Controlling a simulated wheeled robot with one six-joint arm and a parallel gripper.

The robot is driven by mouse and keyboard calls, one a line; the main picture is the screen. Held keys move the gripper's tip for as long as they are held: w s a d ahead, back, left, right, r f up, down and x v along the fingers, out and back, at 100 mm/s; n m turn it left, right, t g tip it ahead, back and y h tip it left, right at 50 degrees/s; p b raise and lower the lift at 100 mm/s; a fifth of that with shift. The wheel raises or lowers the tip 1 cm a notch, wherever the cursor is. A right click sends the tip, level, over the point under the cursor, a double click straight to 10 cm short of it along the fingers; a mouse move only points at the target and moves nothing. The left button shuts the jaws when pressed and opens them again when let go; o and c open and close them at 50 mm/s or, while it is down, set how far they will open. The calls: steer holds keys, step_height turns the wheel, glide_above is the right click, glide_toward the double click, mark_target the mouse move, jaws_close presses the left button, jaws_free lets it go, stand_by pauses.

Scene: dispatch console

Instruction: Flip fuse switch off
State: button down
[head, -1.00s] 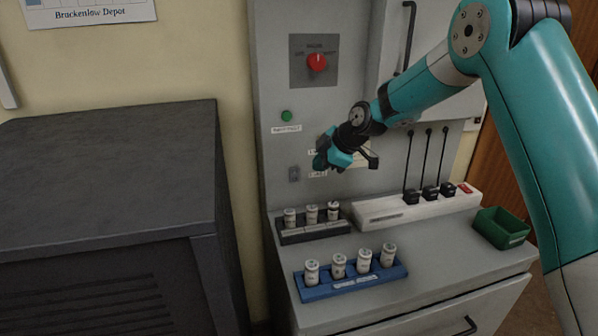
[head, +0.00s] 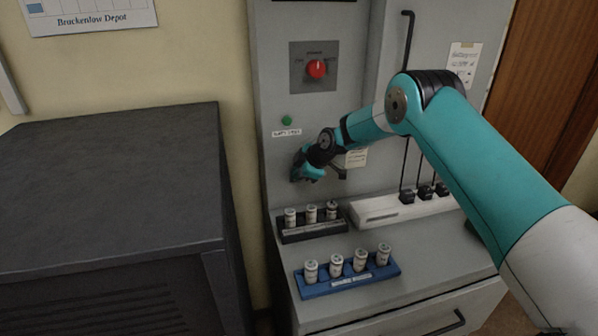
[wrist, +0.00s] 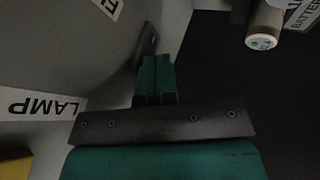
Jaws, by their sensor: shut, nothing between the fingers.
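The switch (wrist: 148,46) is a small dark grey plate on the cabinet panel, seen in the wrist view just beyond my fingertips. My gripper (wrist: 154,68) is shut and empty, its teal fingers together right beside the switch. I cannot tell whether they touch it, or which way the switch is set. In the head view my gripper (head: 298,176) is low on the panel and hides the switch. A partly cut-off label (wrist: 106,7) is near the switch in the wrist view.
A red knob (head: 316,69) and a green button (head: 286,120) are above my gripper. Below are a black rack (head: 316,228) and a blue rack (head: 346,282) of white cylinders. A white power strip (head: 376,213) with black plugs is at right.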

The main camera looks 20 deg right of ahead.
steer(key=shift+w+f+b, duration=0.1)
steer(key=shift+b, duration=0.35)
steer(key=shift+w+a+f+b, duration=0.1)
steer(key=shift+w+b, duration=0.1)
steer(key=shift+b, duration=0.45)
steer(key=shift+r+p, duration=0.3)
steer(key=shift+p, duration=0.1)
steer(key=shift+r, duration=0.8)
steer(key=s+b+v, duration=0.1)
steer(key=b+v, duration=0.3)
steer(key=v, duration=0.8)
steer(key=shift+a+b, duration=0.3)
steer(key=shift+b, duration=0.1)
